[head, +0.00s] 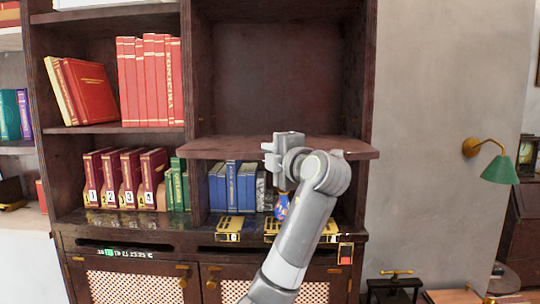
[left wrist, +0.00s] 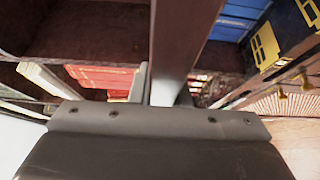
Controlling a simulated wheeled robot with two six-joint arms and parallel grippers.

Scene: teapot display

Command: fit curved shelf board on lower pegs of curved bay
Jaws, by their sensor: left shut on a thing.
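The curved shelf board (head: 225,149) is dark brown and lies about level across the right-hand bay (head: 275,60). Its right end reaches in front of the bay's right side panel. My left gripper (head: 272,152) is shut on the board's front edge near the middle, with my arm coming up from below. In the left wrist view a dark brown strip (left wrist: 182,45), seemingly the board edge-on, runs up from the gripper. The lower pegs are hidden, so I cannot tell whether the board touches them. My right gripper is out of view.
Blue books (head: 232,187) stand below the board. Gold-trimmed boxes (head: 229,228) lie at the counter's front edge. Red books (head: 150,80) fill the bay to the left. The bay above the board is empty. A green lamp (head: 499,169) is on the right wall.

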